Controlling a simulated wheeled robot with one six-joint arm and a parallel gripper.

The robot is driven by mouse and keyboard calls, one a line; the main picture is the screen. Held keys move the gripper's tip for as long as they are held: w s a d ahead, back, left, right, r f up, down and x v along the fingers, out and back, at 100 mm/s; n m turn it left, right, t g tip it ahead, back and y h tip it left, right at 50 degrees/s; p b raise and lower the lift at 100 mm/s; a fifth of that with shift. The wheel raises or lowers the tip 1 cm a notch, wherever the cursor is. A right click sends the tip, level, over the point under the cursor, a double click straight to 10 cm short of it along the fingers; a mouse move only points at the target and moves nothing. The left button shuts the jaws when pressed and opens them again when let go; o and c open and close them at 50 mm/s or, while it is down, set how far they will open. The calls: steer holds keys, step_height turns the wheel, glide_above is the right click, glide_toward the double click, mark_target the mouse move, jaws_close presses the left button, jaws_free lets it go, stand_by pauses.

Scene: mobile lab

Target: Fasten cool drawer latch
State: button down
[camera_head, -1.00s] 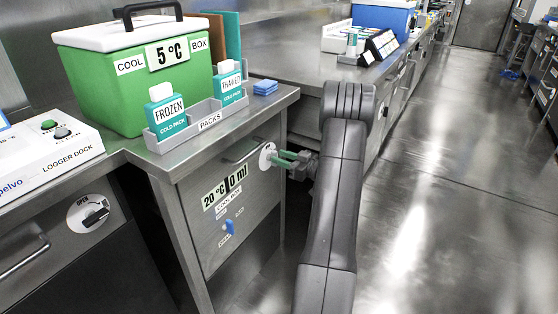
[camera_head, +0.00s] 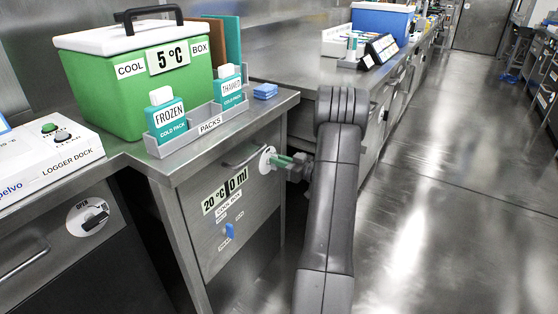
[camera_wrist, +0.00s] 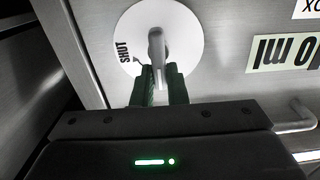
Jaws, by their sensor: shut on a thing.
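The cool drawer (camera_head: 262,205) is a steel front under the counter, with a "20 °C 0 ml" label and a "COOL BOX" label. Its latch is a white round plate (camera_head: 266,160) with a grey lever, near the drawer's upper right corner. In the wrist view the lever (camera_wrist: 156,48) stands between the green fingers of my gripper (camera_wrist: 159,88), which are shut on it. The word SHUT (camera_wrist: 123,52) shows at the plate's left edge there. In the head view my gripper (camera_head: 284,161) reaches the plate from the right, and its fingers hide the lever.
The drawer's bar handle (camera_head: 243,158) is left of the latch. Above are the green cool box (camera_head: 130,90) and the packs tray (camera_head: 190,128). Another round latch (camera_head: 88,216), marked OPEN, is on the left cabinet. Open floor (camera_head: 430,200) lies to the right.

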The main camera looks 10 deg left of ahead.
steer(key=shift+r+p, duration=0.15)
steer(key=shift+p, duration=0.15)
steer(key=shift+w+d+f+m+p, duration=0.1)
steer(key=shift+w+f+m+p, duration=0.2)
steer(key=shift+m+p, duration=2.25)
steer(key=shift+w+d+f+m+p, duration=0.1)
steer(key=shift+w+f+m+p, duration=0.25)
steer(key=shift+m+p, duration=2.15)
steer(key=shift+w+d+f+m+p, duration=0.3)
steer(key=shift+m+p, duration=0.95)
steer(key=shift+m, duration=2.5)
steer(key=shift+s+a+f, duration=0.15)
steer(key=shift+a, duration=0.05)
steer(key=c, duration=1.4)
jaws_free()
steer(key=shift+c, duration=0.2)
steer(key=shift+d, duration=0.1)
